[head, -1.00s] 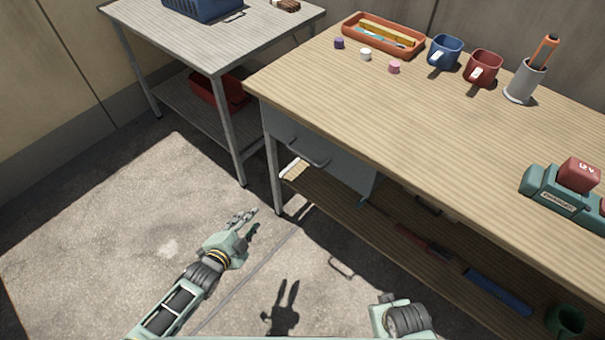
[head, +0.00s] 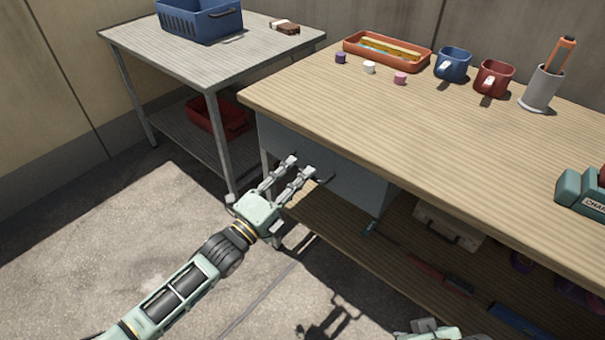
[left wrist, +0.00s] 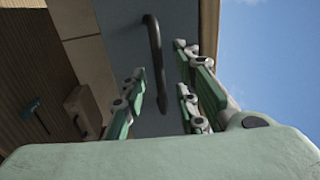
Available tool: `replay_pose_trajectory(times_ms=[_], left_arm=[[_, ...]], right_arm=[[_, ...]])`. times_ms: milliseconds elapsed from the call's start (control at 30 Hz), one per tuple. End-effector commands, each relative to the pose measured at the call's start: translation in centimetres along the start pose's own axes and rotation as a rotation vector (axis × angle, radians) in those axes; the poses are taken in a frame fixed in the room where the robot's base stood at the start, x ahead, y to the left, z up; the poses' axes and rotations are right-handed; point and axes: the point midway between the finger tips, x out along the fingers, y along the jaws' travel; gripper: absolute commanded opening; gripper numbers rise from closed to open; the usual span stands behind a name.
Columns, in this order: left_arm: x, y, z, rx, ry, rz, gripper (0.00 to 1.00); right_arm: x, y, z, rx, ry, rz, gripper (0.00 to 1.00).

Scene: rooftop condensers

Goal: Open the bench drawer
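The bench drawer (head: 355,190) is a blue-grey box under the left end of the wooden bench, and its front looks shut. Its dark bar handle (head: 324,179) is partly hidden behind my left fingers. My left gripper (head: 301,168) is open, with its fingers at the drawer front beside the handle. In the left wrist view, the handle (left wrist: 156,55) stands out from the drawer front (left wrist: 118,30), and its lower end shows between the spread fingers (left wrist: 163,88). I cannot tell whether they touch it. Only a piece of my right arm shows at the bottom edge.
The wooden bench top (head: 400,135) overhangs the drawer. It bears an orange tray (head: 350,50), a blue mug (head: 453,65), a red mug (head: 494,78) and a pen cup (head: 540,88). A grey table (head: 215,62) stands at left. Open floor (head: 110,250) lies in front.

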Motion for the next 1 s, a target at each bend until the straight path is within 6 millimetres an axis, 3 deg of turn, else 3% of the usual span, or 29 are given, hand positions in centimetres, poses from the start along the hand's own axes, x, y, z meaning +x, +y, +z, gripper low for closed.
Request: replay_pose_trajectory(times_ms=[200, 467, 800, 1000], left_arm=[[2.0, 0.1, 0.0, -0.001, 0.000, 0.000, 0.28], [2.1, 0.1, 0.0, -0.001, 0.000, 0.001, 0.28], [2.1, 0.1, 0.0, -0.001, -0.001, 0.001, 0.00], [2.1, 0.1, 0.0, -0.001, -0.001, 0.002, 0.00]], right_arm=[[0.4, 0.0, 0.1, 0.000, 0.000, 0.000, 0.00], [0.4, 0.0, 0.1, 0.000, 0.000, 0.000, 0.00], [0.4, 0.0, 0.1, 0.000, 0.000, 0.000, 0.00], [0.4, 0.0, 0.1, -0.001, 0.000, 0.000, 0.00]])
